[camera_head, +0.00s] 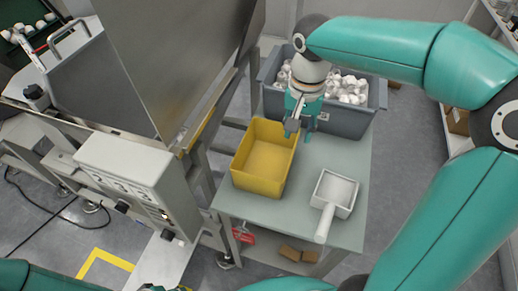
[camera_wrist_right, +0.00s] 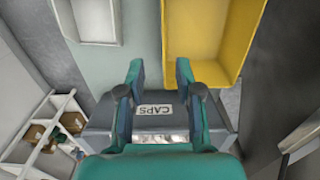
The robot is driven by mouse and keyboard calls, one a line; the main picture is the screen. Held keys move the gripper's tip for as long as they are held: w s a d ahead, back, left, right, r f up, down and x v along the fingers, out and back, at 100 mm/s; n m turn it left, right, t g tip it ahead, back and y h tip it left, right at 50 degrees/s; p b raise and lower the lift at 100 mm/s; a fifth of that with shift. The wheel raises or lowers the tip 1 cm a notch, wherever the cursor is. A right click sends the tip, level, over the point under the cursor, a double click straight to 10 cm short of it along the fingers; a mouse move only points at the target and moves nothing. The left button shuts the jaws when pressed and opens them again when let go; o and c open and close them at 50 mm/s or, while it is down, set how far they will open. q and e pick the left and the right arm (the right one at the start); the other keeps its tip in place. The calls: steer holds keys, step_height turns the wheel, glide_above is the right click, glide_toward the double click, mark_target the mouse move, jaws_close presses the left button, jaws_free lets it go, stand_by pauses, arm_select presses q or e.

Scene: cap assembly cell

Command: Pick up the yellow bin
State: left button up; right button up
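The yellow bin (camera_head: 264,165) stands upright and empty on the pale green table (camera_head: 300,206). My right gripper (camera_head: 299,132) points down by the bin's far right corner. In the right wrist view my right gripper (camera_wrist_right: 160,76) has its two fingers apart with nothing between them. One finger is close to the corner of the yellow bin (camera_wrist_right: 248,38) there; I cannot tell whether they touch. At the bottom left edge of the head view only a part of my left arm shows, and its fingers cannot be made out.
A grey bin (camera_head: 340,121) full of white caps stands at the table's back; its CAPS label (camera_wrist_right: 154,110) shows in the right wrist view. A white scoop (camera_head: 335,194) lies at the table's right. A large metal machine (camera_head: 180,60) stands close on the left.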

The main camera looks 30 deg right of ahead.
steer(key=f, duration=0.3)
steer(key=f+b, duration=0.1)
steer(key=f, duration=0.6)
steer(key=shift+w+f, duration=0.3)
steer(key=shift+f, duration=0.05)
steer(key=shift+w+f, duration=0.2)
steer(key=shift+f, duration=2.7)
jaws_close()
